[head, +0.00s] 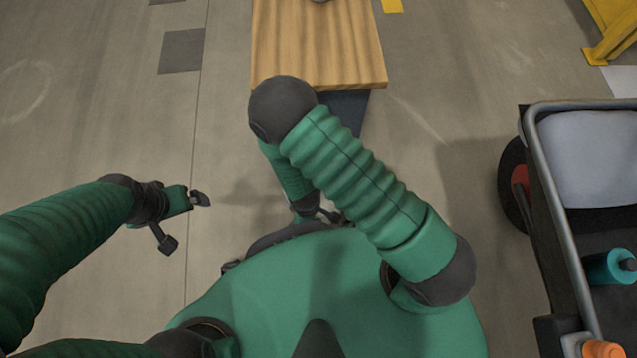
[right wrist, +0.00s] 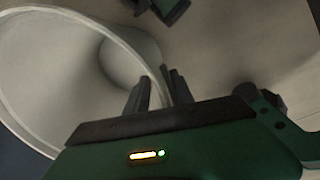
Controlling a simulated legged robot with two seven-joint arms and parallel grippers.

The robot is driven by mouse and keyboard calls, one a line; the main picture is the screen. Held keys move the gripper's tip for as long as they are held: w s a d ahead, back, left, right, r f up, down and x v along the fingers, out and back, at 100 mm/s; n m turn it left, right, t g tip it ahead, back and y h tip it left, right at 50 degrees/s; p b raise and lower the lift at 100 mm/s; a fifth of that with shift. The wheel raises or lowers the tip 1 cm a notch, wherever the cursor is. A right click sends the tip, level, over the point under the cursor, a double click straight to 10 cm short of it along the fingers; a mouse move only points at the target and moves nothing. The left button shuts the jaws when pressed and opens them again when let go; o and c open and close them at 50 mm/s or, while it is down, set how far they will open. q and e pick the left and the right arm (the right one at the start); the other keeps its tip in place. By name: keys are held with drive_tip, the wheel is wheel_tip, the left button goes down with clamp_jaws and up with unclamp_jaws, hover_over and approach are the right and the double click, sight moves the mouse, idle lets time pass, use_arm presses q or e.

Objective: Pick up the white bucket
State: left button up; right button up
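The white bucket (right wrist: 60,75) fills the left of the right wrist view, its open mouth and curved rim close to the camera. My right gripper (right wrist: 160,90) has one finger inside the bucket and one outside, with the rim pinched between them. In the head view my right gripper (head: 326,214) is mostly hidden under my own forearm and body, and I cannot make out the bucket there. My left gripper (head: 184,222) is open and empty above the floor at the left, its two fingers wide apart.
A wooden-topped table (head: 320,45) stands ahead at the top of the head view. A cart (head: 560,215) with a metal rail stands at the right, holding a teal roller (head: 606,267) and an orange item (head: 602,349). A yellow frame (head: 615,30) is at the top right. Floor at left is clear.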

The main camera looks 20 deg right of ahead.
drive_tip(key=shift+a, duration=0.1)
clamp_jaws()
idle(1.3)
